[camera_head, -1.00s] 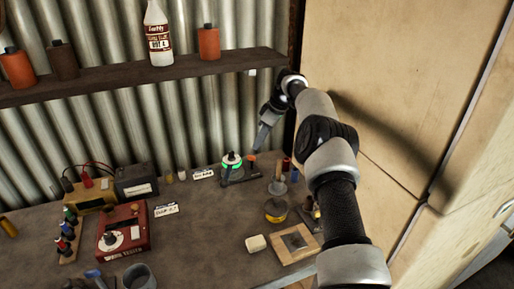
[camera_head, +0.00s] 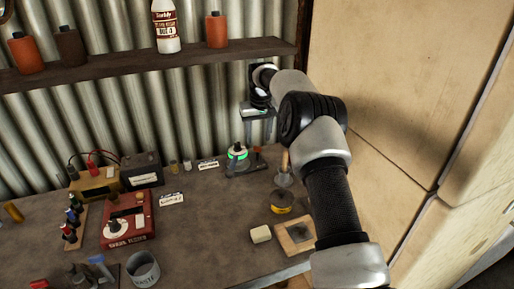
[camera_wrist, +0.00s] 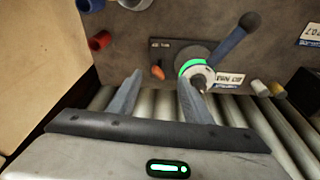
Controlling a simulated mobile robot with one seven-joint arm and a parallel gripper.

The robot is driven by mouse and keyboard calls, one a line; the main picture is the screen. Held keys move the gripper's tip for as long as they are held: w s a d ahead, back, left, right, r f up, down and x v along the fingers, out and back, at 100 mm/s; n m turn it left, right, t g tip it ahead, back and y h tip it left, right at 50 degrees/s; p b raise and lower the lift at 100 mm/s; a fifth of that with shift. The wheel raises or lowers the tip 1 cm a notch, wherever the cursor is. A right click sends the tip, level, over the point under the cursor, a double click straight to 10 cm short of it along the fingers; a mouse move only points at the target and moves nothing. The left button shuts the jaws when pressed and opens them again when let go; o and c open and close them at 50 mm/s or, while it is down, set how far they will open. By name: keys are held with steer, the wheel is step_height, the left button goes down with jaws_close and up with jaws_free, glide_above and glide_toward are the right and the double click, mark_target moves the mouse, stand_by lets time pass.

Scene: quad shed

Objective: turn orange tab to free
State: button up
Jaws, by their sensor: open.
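The orange tab (camera_wrist: 158,72) sits on a dark base plate (camera_wrist: 165,54); it shows small in the head view (camera_head: 257,150). Beside it on the same plate stands a round dial with a glowing green ring (camera_wrist: 193,68), also in the head view (camera_head: 238,154). A blue lever with a dark ball end rises from the dial in the wrist view. My gripper (camera_wrist: 157,92) is open and empty, its two fingers apart. In the wrist view the tab appears between and beyond the fingertips. In the head view my gripper (camera_head: 258,128) hangs above the plate near the corrugated wall, apart from the tab.
The shelf (camera_head: 150,63) with bottles is above, left of my gripper. A wooden-handled tool (camera_head: 284,172), a yellow tin (camera_head: 281,201) and a wooden square (camera_head: 297,236) stand right and in front. A red box (camera_head: 127,220) is left. The bench middle is clear.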

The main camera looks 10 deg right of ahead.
mark_target(257, 147)
steer(key=f+m+h, duration=0.1)
steer(key=f+m, duration=0.1)
steer(key=w+f+m, duration=0.1)
steer(key=f+m, duration=0.1)
steer(key=m, duration=0.1)
steer(key=w+f+m+t+h, duration=0.1)
steer(key=f+m, duration=0.1)
steer(key=shift+w+a+m+h+b, duration=0.2)
steer(key=shift+w+m+h+b, duration=0.05)
steer(key=shift+m+h+b, duration=0.05)
stand_by(0.3)
steer(key=c, duration=1.1)
